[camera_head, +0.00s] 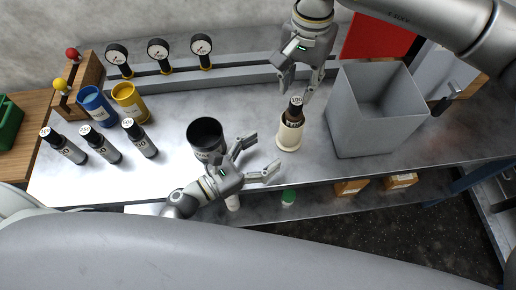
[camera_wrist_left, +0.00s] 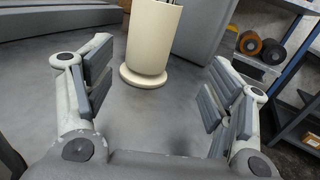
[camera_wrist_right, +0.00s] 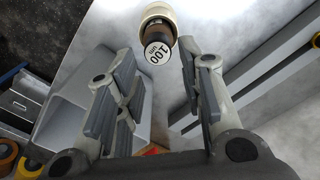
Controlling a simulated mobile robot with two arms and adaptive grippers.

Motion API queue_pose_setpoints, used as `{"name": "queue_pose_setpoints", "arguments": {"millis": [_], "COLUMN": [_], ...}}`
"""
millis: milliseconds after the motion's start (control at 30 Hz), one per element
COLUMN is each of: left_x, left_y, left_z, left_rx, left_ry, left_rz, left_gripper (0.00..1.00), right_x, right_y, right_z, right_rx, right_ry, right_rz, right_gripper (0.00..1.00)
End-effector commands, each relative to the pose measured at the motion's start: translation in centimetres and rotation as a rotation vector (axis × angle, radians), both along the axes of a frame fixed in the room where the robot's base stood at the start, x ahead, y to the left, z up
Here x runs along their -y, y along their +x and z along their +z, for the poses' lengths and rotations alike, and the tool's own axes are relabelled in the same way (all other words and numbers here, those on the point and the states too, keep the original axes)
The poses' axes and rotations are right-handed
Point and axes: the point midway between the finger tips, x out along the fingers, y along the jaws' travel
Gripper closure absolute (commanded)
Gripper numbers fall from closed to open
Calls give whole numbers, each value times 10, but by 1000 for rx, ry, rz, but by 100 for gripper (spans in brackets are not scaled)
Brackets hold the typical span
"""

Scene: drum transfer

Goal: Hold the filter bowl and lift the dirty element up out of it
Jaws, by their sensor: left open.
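The cream filter bowl (camera_head: 288,137) stands upright on the bench; it also shows in the left wrist view (camera_wrist_left: 152,42). The dirty element (camera_head: 294,114), brown with a dark collar and a white cap marked 100, stands up out of the bowl. In the right wrist view, its cap (camera_wrist_right: 157,53) lies between the fingers, with the bowl (camera_wrist_right: 158,12) behind. My left gripper (camera_head: 264,156) is open and empty at the bowl's near left, its fingers pointing towards it, apart from it. My right gripper (camera_head: 297,94) is open above the element, fingers downward.
A grey open bin (camera_head: 375,139) stands close to the right of the bowl. A black cup (camera_head: 205,130) is left of my left gripper. Several bottles, a blue cup (camera_head: 93,103) and a yellow cup (camera_head: 128,100) stand at the left. Gauges line the back.

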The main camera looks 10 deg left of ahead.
Motion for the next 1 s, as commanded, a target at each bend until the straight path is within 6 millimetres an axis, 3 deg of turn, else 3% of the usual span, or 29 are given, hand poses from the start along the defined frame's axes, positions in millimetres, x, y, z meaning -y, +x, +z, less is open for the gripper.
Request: {"name": "queue_pose_setpoints", "arguments": {"millis": [167, 700, 1000], "left_x": [-5, 53, 63], "left_y": [14, 78, 87], "left_z": [-3, -3, -3], "left_rx": [-1, -4, -6], "left_ry": [12, 7, 9], "left_rz": [30, 29, 29], "left_gripper": [24, 24, 24], "right_x": [0, 0, 0], "right_y": [0, 0, 0], "right_z": [0, 0, 0], "right_rx": [0, 0, 0], "right_ry": [0, 0, 0], "right_rz": [0, 0, 0], "right_gripper": [64, 64, 64]}}
